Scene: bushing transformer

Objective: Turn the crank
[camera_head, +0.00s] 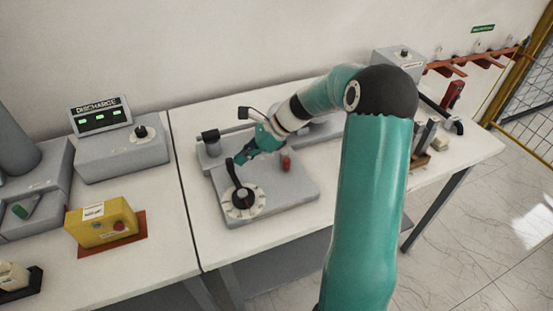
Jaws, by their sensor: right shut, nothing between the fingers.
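A black crank-like lever (234,175) stands on a round white dial (256,203) on a grey base plate (299,193). The lever slants up and to the left from the dial. My right gripper (241,158) is shut and empty, close to the upper end of this lever. I cannot tell whether they touch. A second black handle (210,135) sits on a grey post behind and to the left of the gripper. My left gripper is not in view.
A red knob (286,164) stands on the plate right of my gripper. To the left are a grey box with a black knob (141,131), a DISCHARGE display (100,115) and a yellow box (100,225). My right arm hides part of the right table.

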